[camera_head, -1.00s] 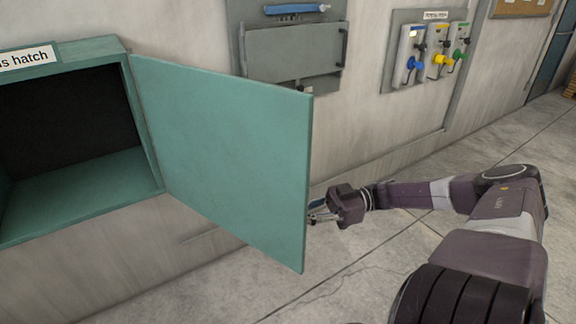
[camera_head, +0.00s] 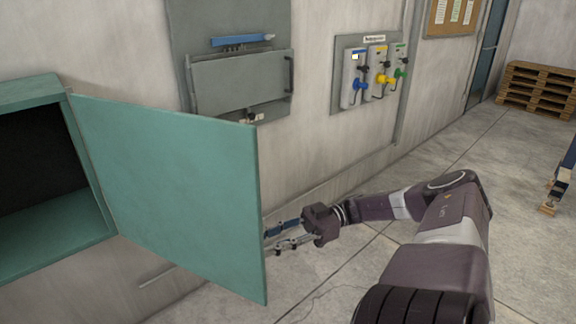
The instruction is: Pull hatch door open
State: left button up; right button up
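The teal hatch door (camera_head: 170,185) stands swung out from the wall, hinged on the right side of the teal hatch frame (camera_head: 95,240). The hatch's dark inside (camera_head: 40,160) shows at the left. My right gripper (camera_head: 277,238) is just right of the door's free edge, low down. Its fingers point left toward the door and are spread apart with nothing visible between them. The door's handle is not visible, and the far side of the door is hidden. My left gripper is not in view.
A grey wall panel with a flap (camera_head: 240,82) and a blue bar (camera_head: 240,40) is behind the door. A board with blue, yellow and green valves (camera_head: 375,75) hangs farther right. The floor right of my arm is mostly clear.

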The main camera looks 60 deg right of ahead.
jog(key=v, duration=0.7)
jog(key=shift+d, duration=0.2)
jog(key=shift+s, duration=0.15)
